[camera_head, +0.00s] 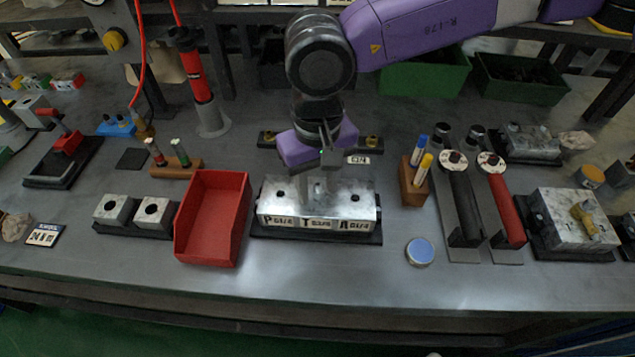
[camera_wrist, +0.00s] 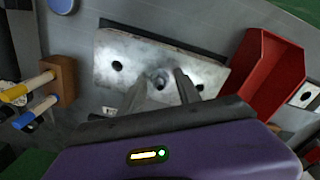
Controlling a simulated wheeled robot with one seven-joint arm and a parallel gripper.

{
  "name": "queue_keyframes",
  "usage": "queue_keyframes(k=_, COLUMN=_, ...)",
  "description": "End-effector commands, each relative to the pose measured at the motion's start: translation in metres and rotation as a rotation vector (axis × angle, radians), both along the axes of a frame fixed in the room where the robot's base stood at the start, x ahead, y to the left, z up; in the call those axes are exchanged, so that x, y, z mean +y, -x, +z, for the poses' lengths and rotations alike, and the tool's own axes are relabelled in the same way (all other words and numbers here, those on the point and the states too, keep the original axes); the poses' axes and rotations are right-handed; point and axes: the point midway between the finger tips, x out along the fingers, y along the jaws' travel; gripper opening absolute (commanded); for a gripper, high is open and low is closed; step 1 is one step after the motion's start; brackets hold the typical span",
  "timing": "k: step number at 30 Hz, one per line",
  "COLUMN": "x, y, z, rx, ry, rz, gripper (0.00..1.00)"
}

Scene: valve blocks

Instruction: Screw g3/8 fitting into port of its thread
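The metal valve block (camera_head: 340,208) stands on a dark base in the middle of the bench. Its front labels appear to read P G1/4, T G3/8 and A G1/4. A small grey fitting (camera_head: 318,188) stands upright at the middle port, T; how deep it sits cannot be told. Dark open holes show at the left and right ports. My gripper (camera_head: 326,160) points down just above the block's middle. In the wrist view the fingers (camera_wrist: 163,78) are apart, with the fitting (camera_wrist: 160,79) showing between their tips and a gap beside it.
A red bin (camera_head: 212,218) stands left of the block. A wooden holder (camera_head: 414,185) with blue and yellow markers stands to the right. Brass parts (camera_head: 372,143) sit on a rack behind my gripper. A round blue-topped tin (camera_head: 420,251) lies front right.

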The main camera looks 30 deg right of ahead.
Motion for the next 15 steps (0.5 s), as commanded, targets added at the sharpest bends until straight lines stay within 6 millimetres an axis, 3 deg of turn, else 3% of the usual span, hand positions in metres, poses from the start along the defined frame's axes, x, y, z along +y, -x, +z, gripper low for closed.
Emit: queue_keyframes(k=15, x=-0.0002, y=0.0000, z=-0.0006, rx=-0.001, ry=0.000, rz=0.037, gripper=0.40)
